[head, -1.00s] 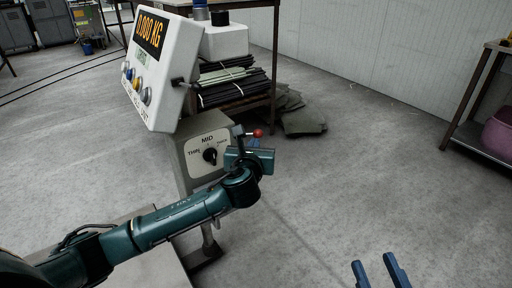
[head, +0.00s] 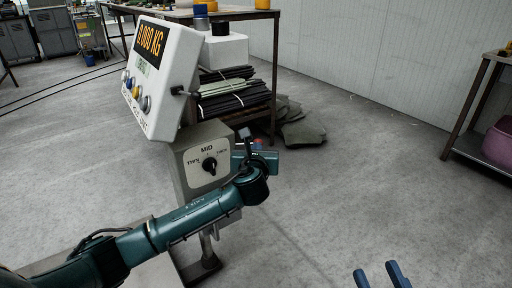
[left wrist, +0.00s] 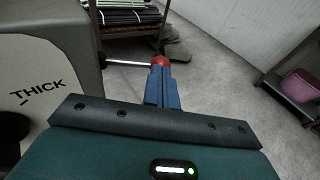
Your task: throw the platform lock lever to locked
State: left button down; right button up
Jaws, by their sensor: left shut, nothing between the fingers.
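The lock lever is a thin metal rod with a red ball knob on the side of the grey dial box (head: 190,170). In the left wrist view the rod (left wrist: 125,64) runs sideways from the box to the red knob (left wrist: 160,61). My left gripper (left wrist: 162,78) is shut and empty, its blue fingertips right at the knob and overlapping its lower part; I cannot tell whether they touch. In the head view my left wrist hides most of the fingers and lever. My right gripper (head: 378,277) is at the bottom edge, its two blue fingers apart and empty.
A white scale unit (head: 160,75) reading 0.000 KG stands above the dial box. Behind it is a rack with dark rod bundles (head: 235,100). Another table with a pink tub (head: 498,142) is at right.

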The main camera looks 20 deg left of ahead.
pick_arm(q)
jog(key=w+n+g+y+p, duration=0.1)
jog(key=n+y, duration=0.1)
jog(key=y, duration=0.1)
jog(key=w+n+g+y+p, duration=0.2)
jog(key=y, duration=0.1)
jog(key=shift+w+n, duration=0.2)
jog(key=shift+n, duration=0.1)
jog(key=shift+w+a+n+g+y, duration=0.3)
jog(key=shift+w+n+g+y, duration=0.35)
jog(key=shift+n+g+y, duration=0.35)
jog(key=shift+w+a+n, duration=0.2)
jog(key=shift+n, duration=0.1)
jog(key=x, duration=0.2)
jog(key=shift+w+a+r+p, duration=0.15)
jog(key=shift+w+r+p, duration=0.05)
jog(key=shift+w+p, duration=0.2)
pick_arm(e)
jog(key=shift+w+d+f+n+h, duration=0.15)
jog(key=shift+w+d+n+h, duration=0.15)
jog(key=shift+w+d+h, duration=0.25)
pick_arm(q)
jog(key=shift+w+a, duration=0.1)
jog(key=shift+a, duration=0.05)
pick_arm(e)
jog(key=shift+s+a+f, duration=0.1)
jog(key=shift+s+f, duration=0.05)
pick_arm(q)
jog(key=shift+r, duration=0.1)
